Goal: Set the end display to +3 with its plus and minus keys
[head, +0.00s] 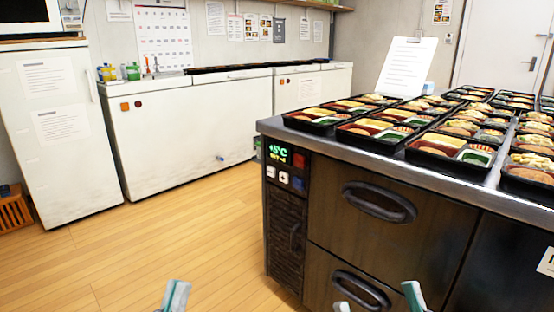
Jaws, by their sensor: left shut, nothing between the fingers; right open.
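The end display (278,153) is on the dark control panel at the left end of the steel counter. It shows +5°C in green, with a smaller yellow line starting SET below, whose value I cannot read surely. Beneath it are two white keys: the left one (270,171) looks like minus, the right one (284,177) like plus. My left gripper (175,295) is shut and empty at the bottom edge, left of and well short of the panel. My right gripper (378,301) is open at the bottom edge, in front of the drawers. Neither touches a key.
A red switch (299,160) and a blue one (298,183) sit right of the keys. Bento trays (372,133) cover the counter top (335,143). Drawer handles (378,203) stick out in front. White freezers (190,130) stand behind. The wooden floor (170,240) at left is clear.

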